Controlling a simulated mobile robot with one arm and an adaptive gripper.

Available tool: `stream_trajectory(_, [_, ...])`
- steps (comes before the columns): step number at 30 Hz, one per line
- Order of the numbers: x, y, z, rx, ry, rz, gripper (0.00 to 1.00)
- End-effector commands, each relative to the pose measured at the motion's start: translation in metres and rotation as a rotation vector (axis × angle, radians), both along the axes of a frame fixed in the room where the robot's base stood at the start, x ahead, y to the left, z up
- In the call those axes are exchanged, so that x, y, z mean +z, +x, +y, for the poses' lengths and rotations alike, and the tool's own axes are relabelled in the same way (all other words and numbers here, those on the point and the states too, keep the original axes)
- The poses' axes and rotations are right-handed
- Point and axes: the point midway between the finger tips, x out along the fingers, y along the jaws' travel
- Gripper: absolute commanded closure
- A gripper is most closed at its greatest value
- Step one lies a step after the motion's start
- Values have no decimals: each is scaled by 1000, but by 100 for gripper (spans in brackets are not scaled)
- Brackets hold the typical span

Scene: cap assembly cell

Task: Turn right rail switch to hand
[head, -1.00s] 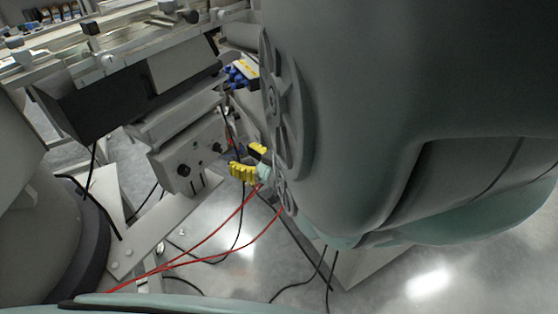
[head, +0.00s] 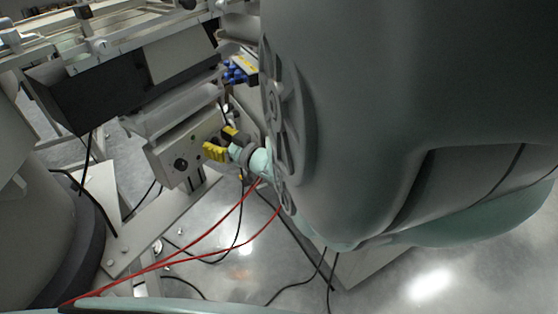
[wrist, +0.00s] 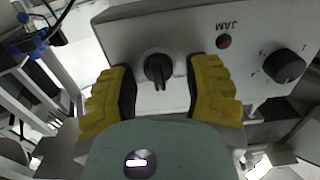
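A black rotary switch (wrist: 158,68) sits on the front of a grey control box (wrist: 120,35). In the wrist view, its handle points down in the picture. My gripper (wrist: 162,92) is open, with one yellow finger on each side of this switch and a gap to it on both sides. A second black knob (wrist: 285,66) with small marks around it is to the right. In the head view, my gripper (head: 220,145) is at the front of the control box (head: 168,152), hiding one switch; another knob (head: 181,165) shows left of it.
A small dark red round light (wrist: 224,41) labelled JAM sits between the two knobs. Red and black cables (head: 215,232) hang below my arm. A dark box (head: 100,95) and rail frame stand above the control box.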

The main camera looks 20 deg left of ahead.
Motion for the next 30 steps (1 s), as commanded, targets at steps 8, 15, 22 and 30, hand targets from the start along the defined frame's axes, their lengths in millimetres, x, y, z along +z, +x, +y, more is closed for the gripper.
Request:
stream_trajectory(8, [0,0,0,0,0,0,81])
stream_trajectory(15, [0,0,0,0,0,0,100])
stream_trajectory(22, [0,0,0,0,-1,-4,100])
stream_trajectory(30, [0,0,0,0,-7,-32,100])
